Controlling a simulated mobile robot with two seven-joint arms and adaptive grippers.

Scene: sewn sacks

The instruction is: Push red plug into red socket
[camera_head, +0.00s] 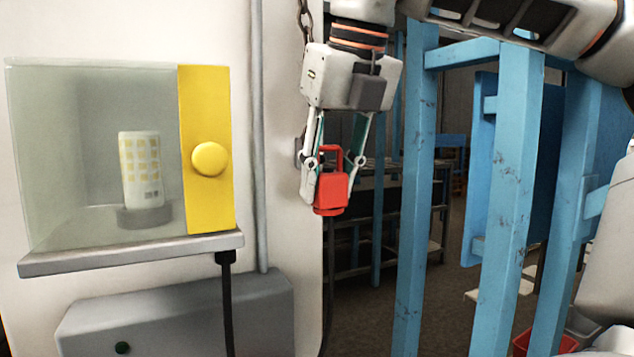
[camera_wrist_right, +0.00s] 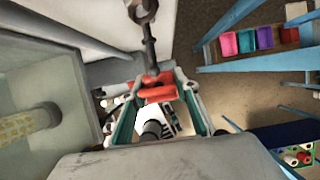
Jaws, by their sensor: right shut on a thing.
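The red plug (camera_head: 331,196) has a loop handle and hangs upright between the fingers of my right gripper (camera_head: 336,185). The gripper is shut on it, pointing down, just right of the white cabinet's edge. A dark cable runs down from below the plug. In the right wrist view the red plug (camera_wrist_right: 158,87) shows between the teal-edged fingers of my right gripper (camera_wrist_right: 160,112). I cannot make out a red socket in either view. My left gripper is not in view.
A clear box with a yellow panel (camera_head: 207,110) and yellow knob sits on the cabinet at left. A chain (camera_wrist_right: 148,45) hangs close to the gripper. Blue posts (camera_head: 505,180) stand at right. Coloured bins (camera_wrist_right: 247,40) sit on a shelf beyond.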

